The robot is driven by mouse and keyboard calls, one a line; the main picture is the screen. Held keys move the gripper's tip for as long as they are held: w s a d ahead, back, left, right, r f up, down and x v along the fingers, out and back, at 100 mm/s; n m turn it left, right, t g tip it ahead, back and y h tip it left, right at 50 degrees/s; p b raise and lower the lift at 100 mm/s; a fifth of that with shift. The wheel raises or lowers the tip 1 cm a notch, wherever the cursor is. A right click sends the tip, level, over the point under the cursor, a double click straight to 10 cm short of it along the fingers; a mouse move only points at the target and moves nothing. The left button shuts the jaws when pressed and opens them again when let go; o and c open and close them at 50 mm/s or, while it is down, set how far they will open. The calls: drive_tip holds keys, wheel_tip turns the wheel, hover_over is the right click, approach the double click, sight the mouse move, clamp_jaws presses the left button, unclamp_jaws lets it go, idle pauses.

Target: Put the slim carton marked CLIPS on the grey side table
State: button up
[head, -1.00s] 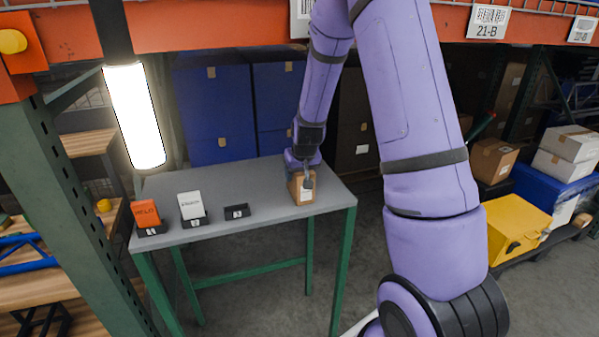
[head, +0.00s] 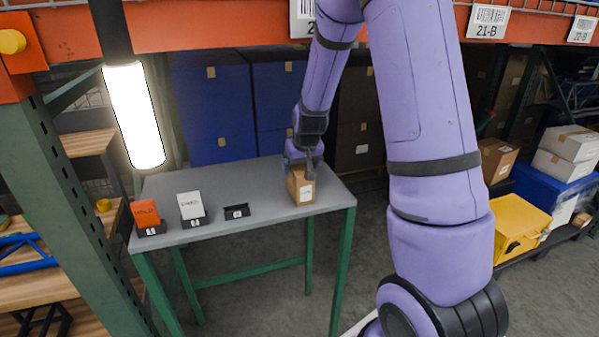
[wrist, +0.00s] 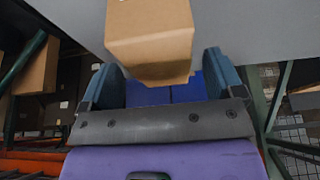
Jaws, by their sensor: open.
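A brown carton (head: 301,189) stands upright on the grey side table (head: 262,176), near its right end. It has a small white label, too small to read, so I cannot tell whether it says CLIPS. My gripper (head: 303,166) is open just above and behind the carton's top. In the wrist view the carton (wrist: 150,40) lies ahead of the jaws (wrist: 162,76), with one blue finger to each side and visible gaps. The carton's far end is cut off there.
An orange box (head: 147,213) and a white box (head: 190,205) stand in small black holders at the table's left. A third holder (head: 237,211) is empty. A lit lamp (head: 134,116) hangs beside the green rack post. Blue totes stand behind the table.

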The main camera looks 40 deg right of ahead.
drive_tip(key=v, duration=0.8)
drive_tip(key=shift+s+a+r, duration=0.1)
drive_tip(key=shift+r, duration=0.1)
drive_tip(key=s+a+r+n, duration=0.1)
drive_tip(key=s+a+r, duration=0.3)
drive_tip(key=s, duration=0.5)
drive_tip(key=s+a+r+n, duration=0.1)
drive_tip(key=s+a+r, duration=0.4)
drive_tip(key=s, duration=0.4)
drive_tip(key=s+a+r+n+t+y, duration=0.1)
drive_tip(key=s+a+r, duration=0.3)
drive_tip(key=s+r, duration=0.3)
drive_tip(key=s, duration=0.2)
drive_tip(key=shift+s, duration=0.3)
